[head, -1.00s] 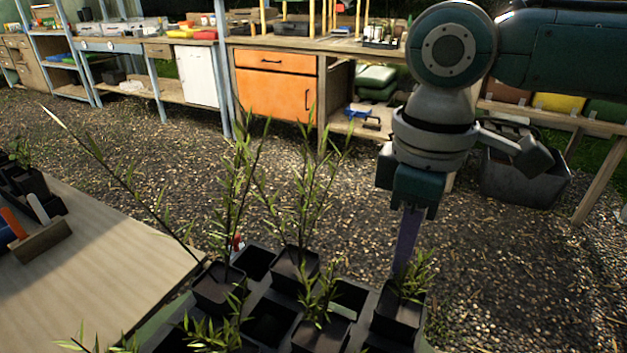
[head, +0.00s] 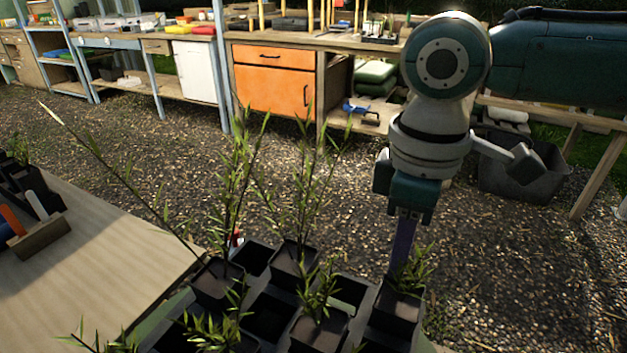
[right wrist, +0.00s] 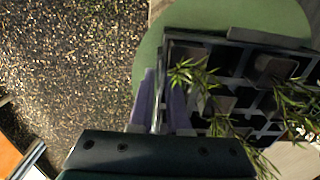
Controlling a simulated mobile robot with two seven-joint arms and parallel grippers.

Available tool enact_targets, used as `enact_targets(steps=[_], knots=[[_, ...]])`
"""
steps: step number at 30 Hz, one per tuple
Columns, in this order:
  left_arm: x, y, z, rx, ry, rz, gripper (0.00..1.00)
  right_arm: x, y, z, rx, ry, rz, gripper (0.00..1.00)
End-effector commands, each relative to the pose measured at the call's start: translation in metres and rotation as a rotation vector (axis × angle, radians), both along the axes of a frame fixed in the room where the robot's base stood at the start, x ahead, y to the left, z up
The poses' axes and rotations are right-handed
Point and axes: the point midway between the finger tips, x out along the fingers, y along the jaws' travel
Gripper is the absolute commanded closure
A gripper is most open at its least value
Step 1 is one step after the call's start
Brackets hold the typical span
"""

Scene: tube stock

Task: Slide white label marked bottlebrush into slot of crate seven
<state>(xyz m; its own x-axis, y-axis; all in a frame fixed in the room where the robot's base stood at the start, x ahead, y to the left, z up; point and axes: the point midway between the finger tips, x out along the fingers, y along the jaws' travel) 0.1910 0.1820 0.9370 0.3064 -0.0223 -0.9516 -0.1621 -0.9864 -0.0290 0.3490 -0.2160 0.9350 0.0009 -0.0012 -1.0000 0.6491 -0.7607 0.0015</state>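My right gripper (head: 401,262) points down at the right edge of the dark crate (head: 255,293), just behind a leafy pot (head: 397,303); its tips are partly hidden by leaves. In the right wrist view its two purple fingers (right wrist: 163,95) stand beside the crate's rim (right wrist: 268,37), close on either side of a thin pale strip seen edge-on, which looks like the white label (right wrist: 159,95). No writing or slot is readable. Another white label (head: 38,205) stands beside an orange one in a wooden holder (head: 40,239). My left gripper is out of view.
Several potted seedlings with tall stems (head: 235,180) rise from the crate. The crate rests on a round green surface (right wrist: 215,18). A pale wooden table (head: 90,270) lies at left. Benches with an orange cabinet (head: 273,92) stand behind, across open gravel.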

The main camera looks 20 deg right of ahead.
Motion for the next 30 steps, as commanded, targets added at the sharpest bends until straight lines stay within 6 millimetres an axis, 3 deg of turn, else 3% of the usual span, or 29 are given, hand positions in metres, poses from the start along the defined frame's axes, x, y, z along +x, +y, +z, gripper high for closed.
enact_targets(steps=[5, 14, 25, 30], knots=[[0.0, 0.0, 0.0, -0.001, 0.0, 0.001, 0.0, 0.0, 0.0, 0.0, 0.0, 0.0, 0.0, 0.64], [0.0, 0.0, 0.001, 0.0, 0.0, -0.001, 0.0, 0.0, 0.0, 0.004, 0.001, -0.001, 0.0, 0.64], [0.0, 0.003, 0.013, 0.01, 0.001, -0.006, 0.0, 0.001, 0.0, 0.072, 0.001, -0.004, 0.0, 0.64], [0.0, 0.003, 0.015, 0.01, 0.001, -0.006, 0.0, 0.0, 0.0, 0.094, 0.001, -0.002, 0.0, 0.64]])
